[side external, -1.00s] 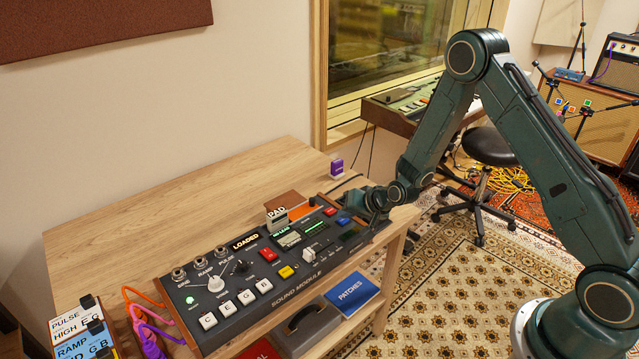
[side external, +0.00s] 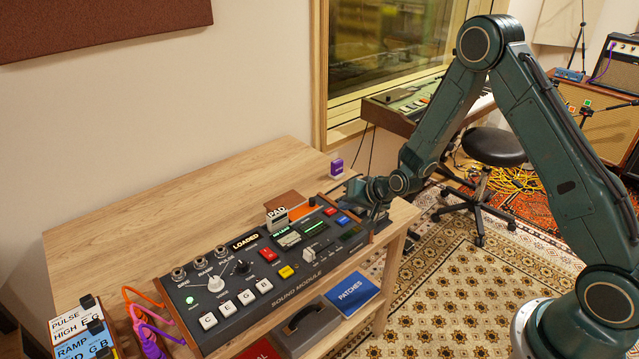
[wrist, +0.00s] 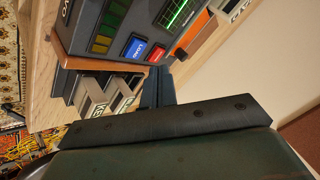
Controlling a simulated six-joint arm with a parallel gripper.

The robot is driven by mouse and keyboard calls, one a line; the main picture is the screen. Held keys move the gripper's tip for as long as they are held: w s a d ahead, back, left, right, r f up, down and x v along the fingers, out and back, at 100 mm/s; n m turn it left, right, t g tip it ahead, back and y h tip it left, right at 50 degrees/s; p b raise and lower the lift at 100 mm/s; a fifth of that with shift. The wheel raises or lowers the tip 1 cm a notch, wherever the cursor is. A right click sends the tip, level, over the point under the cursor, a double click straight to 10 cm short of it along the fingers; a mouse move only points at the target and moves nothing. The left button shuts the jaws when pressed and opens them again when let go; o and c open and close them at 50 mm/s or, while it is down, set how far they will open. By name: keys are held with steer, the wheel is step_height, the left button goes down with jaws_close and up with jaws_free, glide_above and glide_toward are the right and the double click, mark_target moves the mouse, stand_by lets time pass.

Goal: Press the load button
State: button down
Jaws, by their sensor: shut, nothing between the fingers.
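The sound module (side external: 300,278) lies on the wooden bench. Its blue button (side external: 343,221), near the right end, also shows in the wrist view (wrist: 134,47), with white lettering that seems to read LOAD. A red button (side external: 330,211) sits beside it, and shows in the wrist view too (wrist: 155,54). My gripper (side external: 374,208) is shut and empty, just right of the blue button in the side view. In the wrist view its fingers (wrist: 157,80) point towards the two buttons. I cannot tell any contact with either button.
Labelled cartridges (wrist: 95,100) lie near the fingers in the wrist view. A purple bottle-like item (side external: 337,167) stands behind. The bench's back left (side external: 170,210) is clear.

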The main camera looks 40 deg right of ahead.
steer(key=shift+r, duration=1.6)
steer(key=s+a+r+n+g, duration=0.1)
steer(key=s+a+r+n, duration=0.1)
steer(key=s+r, duration=0.6)
steer(key=s+a+r+n+g, duration=0.1)
steer(key=s+r+n, duration=0.3)
steer(key=r, duration=0.7)
steer(key=s+r+n, duration=0.1)
steer(key=s+r, duration=0.2)
steer(key=s, duration=0.8)
steer(key=s+r+g+h, duration=0.1)
steer(key=s+r, duration=0.2)
steer(key=s, duration=0.8)
steer(key=shift+s+a+r+n+g, duration=0.15)
steer(key=shift+s+a+n+g, duration=0.15)
steer(key=shift+s+a+n, duration=0.15)
